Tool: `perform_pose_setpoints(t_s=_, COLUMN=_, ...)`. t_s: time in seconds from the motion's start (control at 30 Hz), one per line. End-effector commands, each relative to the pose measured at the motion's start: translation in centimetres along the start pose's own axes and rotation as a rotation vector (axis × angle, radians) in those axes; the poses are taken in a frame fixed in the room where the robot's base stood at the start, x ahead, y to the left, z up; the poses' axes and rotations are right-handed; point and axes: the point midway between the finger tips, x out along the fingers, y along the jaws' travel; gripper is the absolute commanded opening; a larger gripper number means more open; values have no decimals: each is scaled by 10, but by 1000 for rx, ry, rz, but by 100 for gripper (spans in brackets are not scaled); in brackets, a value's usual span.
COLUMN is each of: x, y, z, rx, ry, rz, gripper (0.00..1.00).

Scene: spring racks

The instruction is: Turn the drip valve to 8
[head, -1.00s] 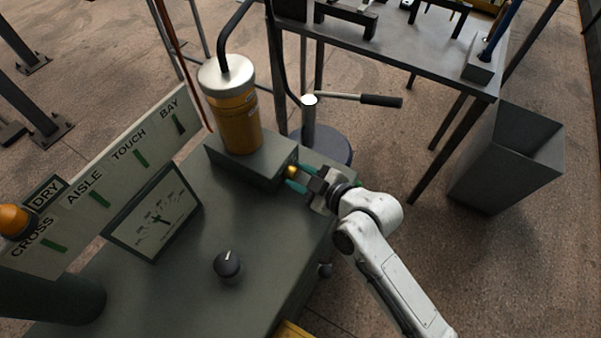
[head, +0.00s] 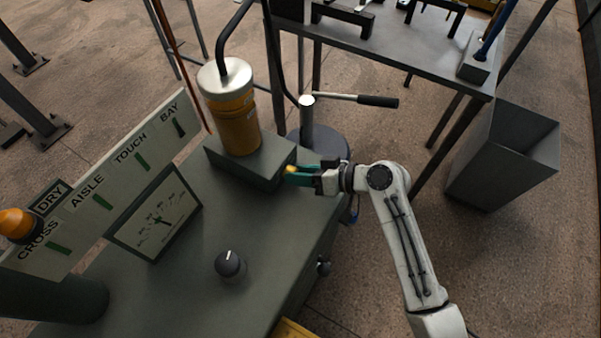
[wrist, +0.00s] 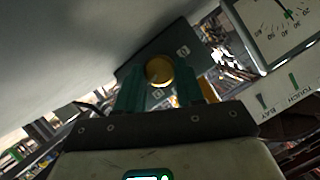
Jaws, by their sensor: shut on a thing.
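The drip valve is a small yellow-brass knob (head: 291,170) on the right end face of the grey block under the amber oil cup (head: 238,122). In the wrist view the round brass knob (wrist: 159,71) faces me, between the two teal fingers, with small white marks on the plate around it that are too small to read. My gripper (head: 296,175) reaches in from the right and is shut on the knob. Its fingers hide part of the knob's sides. The knob's setting cannot be read.
The grey bench (head: 190,270) carries a black dial knob (head: 230,264), a gauge (head: 155,212) and a labelled sign board (head: 105,200). A lever with a black handle (head: 378,101) stands behind my gripper. A grey bin (head: 505,155) stands on the floor at right.

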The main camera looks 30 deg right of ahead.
Motion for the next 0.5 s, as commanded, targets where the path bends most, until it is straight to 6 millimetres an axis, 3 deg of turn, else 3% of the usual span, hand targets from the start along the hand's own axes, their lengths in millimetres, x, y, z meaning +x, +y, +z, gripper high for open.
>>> perform_pose_setpoints(t_s=0.5, x=0, y=3, z=1, rx=246, ry=-11, rz=-109, gripper=7)
